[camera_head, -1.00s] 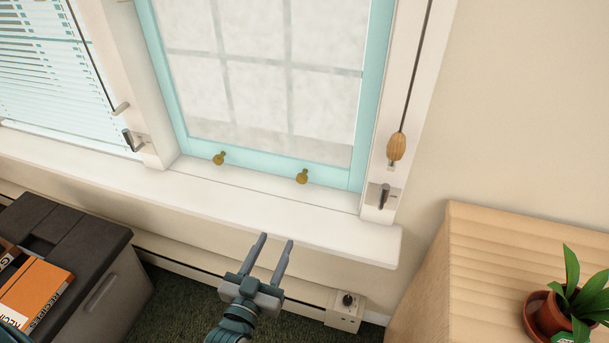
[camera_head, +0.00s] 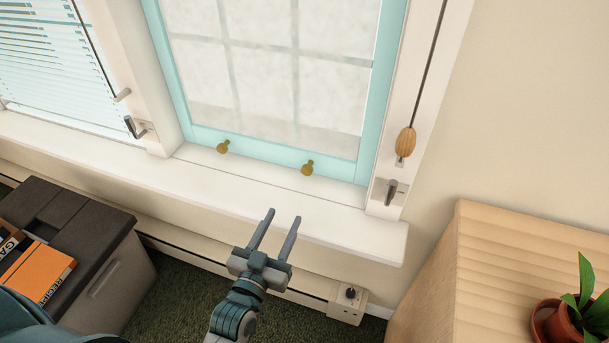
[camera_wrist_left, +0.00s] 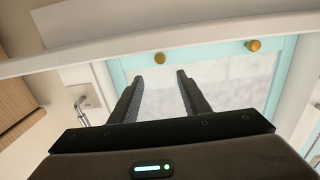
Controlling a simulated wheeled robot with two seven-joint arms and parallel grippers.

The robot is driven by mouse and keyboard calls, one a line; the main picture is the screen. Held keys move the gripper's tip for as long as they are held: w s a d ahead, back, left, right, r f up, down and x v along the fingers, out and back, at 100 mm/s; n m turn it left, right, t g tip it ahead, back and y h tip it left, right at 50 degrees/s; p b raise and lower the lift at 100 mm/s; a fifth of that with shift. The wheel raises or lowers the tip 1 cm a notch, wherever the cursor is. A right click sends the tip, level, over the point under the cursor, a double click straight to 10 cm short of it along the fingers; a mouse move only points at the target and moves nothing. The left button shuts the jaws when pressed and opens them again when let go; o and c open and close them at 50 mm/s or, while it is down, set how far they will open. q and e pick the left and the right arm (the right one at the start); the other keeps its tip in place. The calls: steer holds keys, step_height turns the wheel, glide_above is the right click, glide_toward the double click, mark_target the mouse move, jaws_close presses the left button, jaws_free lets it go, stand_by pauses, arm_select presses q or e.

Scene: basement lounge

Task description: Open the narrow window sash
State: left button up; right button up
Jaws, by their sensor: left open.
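The narrow window sash (camera_head: 270,150) has a light-blue frame and frosted panes and sits low against the white sill (camera_head: 250,192). Two brass knobs stand on its bottom rail, a left knob (camera_head: 222,146) and a right knob (camera_head: 307,168). They also show in the left wrist view, as one knob (camera_wrist_left: 160,58) and another knob (camera_wrist_left: 254,45). My right gripper is not in view.
A metal latch (camera_head: 391,192) and a cord with a wooden pull (camera_head: 406,142) are on the right jamb. A wooden cabinet (camera_head: 480,270) with a potted plant (camera_head: 570,318) stands right. A dark storage box (camera_head: 75,225) with books (camera_head: 38,272) stands left. A baseboard heater (camera_head: 345,302) runs below.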

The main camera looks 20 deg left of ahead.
mark_target(306, 173)
arm_select(q)
steer(key=w, duration=1.6)
steer(key=shift+w+d, duration=0.1)
steer(key=shift+d, duration=0.2)
jaws_close()
